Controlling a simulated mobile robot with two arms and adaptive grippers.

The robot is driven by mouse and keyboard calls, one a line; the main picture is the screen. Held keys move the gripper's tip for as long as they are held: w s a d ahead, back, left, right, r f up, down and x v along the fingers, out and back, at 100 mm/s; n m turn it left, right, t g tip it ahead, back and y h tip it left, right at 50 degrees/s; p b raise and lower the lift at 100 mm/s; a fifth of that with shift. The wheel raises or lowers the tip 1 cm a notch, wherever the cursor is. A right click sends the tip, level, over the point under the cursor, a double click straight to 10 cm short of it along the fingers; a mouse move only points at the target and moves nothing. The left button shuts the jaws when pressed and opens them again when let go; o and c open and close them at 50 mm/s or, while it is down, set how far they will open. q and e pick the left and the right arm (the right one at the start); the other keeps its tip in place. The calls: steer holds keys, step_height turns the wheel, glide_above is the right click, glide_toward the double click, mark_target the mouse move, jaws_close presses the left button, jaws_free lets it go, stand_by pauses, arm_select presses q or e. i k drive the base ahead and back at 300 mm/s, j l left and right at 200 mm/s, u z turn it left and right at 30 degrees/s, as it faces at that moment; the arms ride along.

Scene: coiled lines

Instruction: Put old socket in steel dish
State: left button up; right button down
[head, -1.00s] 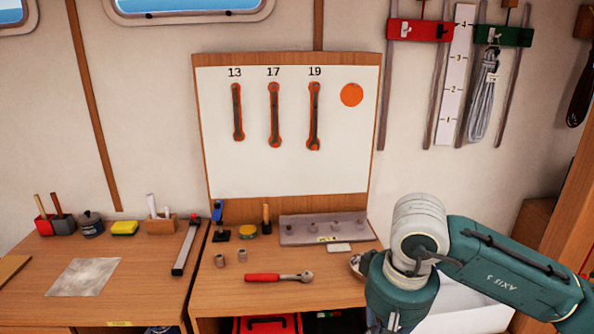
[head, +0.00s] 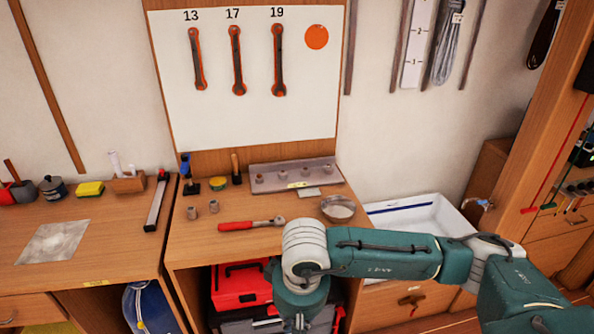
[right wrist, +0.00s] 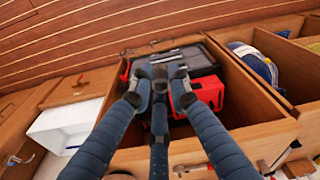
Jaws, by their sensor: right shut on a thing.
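The steel dish (head: 338,208) is a round, shallow metal bowl at the right end of the bench top in the head view. My right gripper (head: 300,322) hangs low in front of the bench, apart from the dish, and is mostly cut off by the bottom edge. In the right wrist view its blue fingers (right wrist: 159,76) are closed together on a small grey piece at their tips, seemingly the old socket, largely hidden by them. The red-handled ratchet (head: 250,224) lies on the bench left of the dish. My left gripper is out of view.
A grey rack (head: 295,174) with several sockets is at the back. A white sink (head: 425,218) lies right of the dish. A red toolbox (head: 240,288) sits in the open shelf below.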

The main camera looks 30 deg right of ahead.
mark_target(338, 210)
steer(key=l+u, duration=0.3)
steer(key=l, duration=0.15)
steer(key=l+u, duration=0.25)
steer(key=l, duration=0.15)
steer(key=k+l+u, duration=0.15)
steer(key=l+u, duration=0.15)
steer(key=l, duration=0.15)
steer(key=k+l+u, duration=0.1)
steer(key=l+u, duration=0.15)
steer(key=l, duration=0.15)
